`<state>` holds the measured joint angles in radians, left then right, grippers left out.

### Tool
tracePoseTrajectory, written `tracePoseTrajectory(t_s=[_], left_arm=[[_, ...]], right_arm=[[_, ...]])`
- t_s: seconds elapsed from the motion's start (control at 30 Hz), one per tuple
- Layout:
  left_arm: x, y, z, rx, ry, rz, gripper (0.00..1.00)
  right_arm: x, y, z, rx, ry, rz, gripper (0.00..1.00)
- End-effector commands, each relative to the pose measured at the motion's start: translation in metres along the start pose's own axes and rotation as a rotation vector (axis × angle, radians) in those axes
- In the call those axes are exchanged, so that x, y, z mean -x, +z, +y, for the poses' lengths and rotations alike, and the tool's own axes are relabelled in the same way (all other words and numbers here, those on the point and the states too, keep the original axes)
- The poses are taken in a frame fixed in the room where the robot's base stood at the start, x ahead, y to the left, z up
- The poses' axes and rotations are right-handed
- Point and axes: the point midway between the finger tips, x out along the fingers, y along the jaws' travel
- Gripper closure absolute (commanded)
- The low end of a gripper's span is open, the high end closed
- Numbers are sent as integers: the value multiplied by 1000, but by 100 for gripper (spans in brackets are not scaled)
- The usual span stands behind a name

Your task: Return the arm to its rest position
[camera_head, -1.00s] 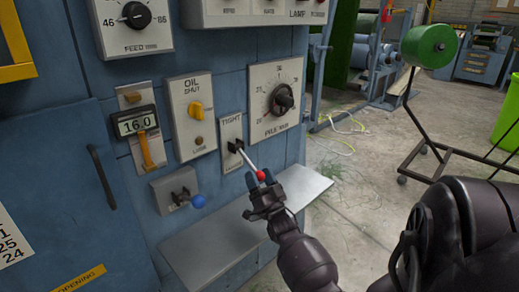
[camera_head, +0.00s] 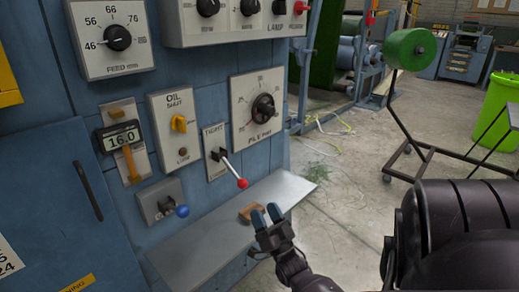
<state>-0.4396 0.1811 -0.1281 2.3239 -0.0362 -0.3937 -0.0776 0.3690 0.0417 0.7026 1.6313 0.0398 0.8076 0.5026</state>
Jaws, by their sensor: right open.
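My right gripper (camera_head: 266,217) is open and empty, with blue fingertips. It is below and to the right of the red-knobbed lever (camera_head: 242,183), apart from it, over the grey metal shelf (camera_head: 190,258). The lever sticks out of a plate marked TIGHT (camera_head: 215,135) on the blue machine panel, and points down to the right. My right arm comes in from the lower right. My left gripper is not in view.
A small brown block (camera_head: 247,212) lies on the shelf beside the gripper. A blue-knobbed lever (camera_head: 182,211), an oil switch (camera_head: 179,123) and a pile dial (camera_head: 263,106) are on the panel. A wheeled stand with a green roll (camera_head: 411,48) stands on the floor at right.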

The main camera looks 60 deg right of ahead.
Motion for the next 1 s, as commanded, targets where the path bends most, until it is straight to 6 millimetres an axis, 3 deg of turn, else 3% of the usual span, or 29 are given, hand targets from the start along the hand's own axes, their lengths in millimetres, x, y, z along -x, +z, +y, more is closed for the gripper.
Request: tracePoseTrajectory(t_s=[0.23,0.83,1.0], left_arm=[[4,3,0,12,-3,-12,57],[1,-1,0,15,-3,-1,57],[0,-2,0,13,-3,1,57]], right_arm=[[12,-9,-3,1,0,1,40],[12,-9,-3,1,0,-2,40],[19,-6,-11,34,-22,-86,40]])
